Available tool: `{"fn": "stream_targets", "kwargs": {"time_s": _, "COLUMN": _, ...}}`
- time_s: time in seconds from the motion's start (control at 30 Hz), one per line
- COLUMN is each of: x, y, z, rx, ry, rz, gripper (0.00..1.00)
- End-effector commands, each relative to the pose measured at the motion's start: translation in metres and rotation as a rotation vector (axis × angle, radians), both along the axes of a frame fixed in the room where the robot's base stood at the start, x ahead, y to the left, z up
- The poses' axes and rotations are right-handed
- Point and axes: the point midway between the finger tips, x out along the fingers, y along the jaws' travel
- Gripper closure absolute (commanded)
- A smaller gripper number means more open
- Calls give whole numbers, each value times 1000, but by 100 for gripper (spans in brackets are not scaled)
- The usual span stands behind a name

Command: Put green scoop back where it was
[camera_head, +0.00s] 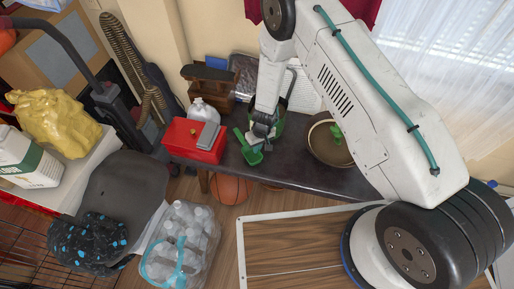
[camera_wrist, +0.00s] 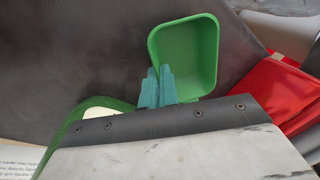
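The green scoop (camera_head: 252,156) is at my gripper over the dark table, its open side facing up in the head view. In the wrist view the scoop (camera_wrist: 190,48) shows as a green tray with rounded corners. My gripper (camera_head: 261,139) has its teal fingertips (camera_wrist: 158,84) close together at the scoop's lower left edge, seemingly pinching it. The exact contact is partly hidden by the fingers. A green container (camera_head: 279,122) stands just behind my gripper; its rim and pale contents show at the lower left of the wrist view (camera_wrist: 82,112).
A red box (camera_head: 184,149) with a grey item on top stands left of the scoop. A brown bowl (camera_head: 322,155) holding a green item (camera_head: 337,133) stands to the right. A jug (camera_head: 203,110) and a wooden object (camera_head: 207,78) are behind. The table front (camera_head: 290,172) is clear.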

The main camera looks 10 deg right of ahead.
Motion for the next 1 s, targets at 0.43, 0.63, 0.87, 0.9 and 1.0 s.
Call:
{"fn": "stream_targets", "kwargs": {"time_s": 0.43, "x": 1, "y": 0, "z": -5, "rx": 1, "ry": -2, "rz": -1, "gripper": 81}}
{"fn": "stream_targets", "kwargs": {"time_s": 0.63, "x": 0, "y": 0, "z": -5, "rx": 0, "ry": -1, "rz": -1, "gripper": 76}}
{"fn": "stream_targets", "kwargs": {"time_s": 0.87, "x": 1, "y": -1, "z": 4, "rx": 1, "ry": -2, "rz": 0, "gripper": 76}}
{"fn": "stream_targets", "kwargs": {"time_s": 0.9, "x": 2, "y": -1, "z": 10, "rx": 1, "ry": -3, "rz": 0, "gripper": 76}}
{"fn": "stream_targets", "kwargs": {"time_s": 1.0, "x": 3, "y": -4, "z": 29, "rx": 2, "ry": -4, "rz": 0, "gripper": 76}}
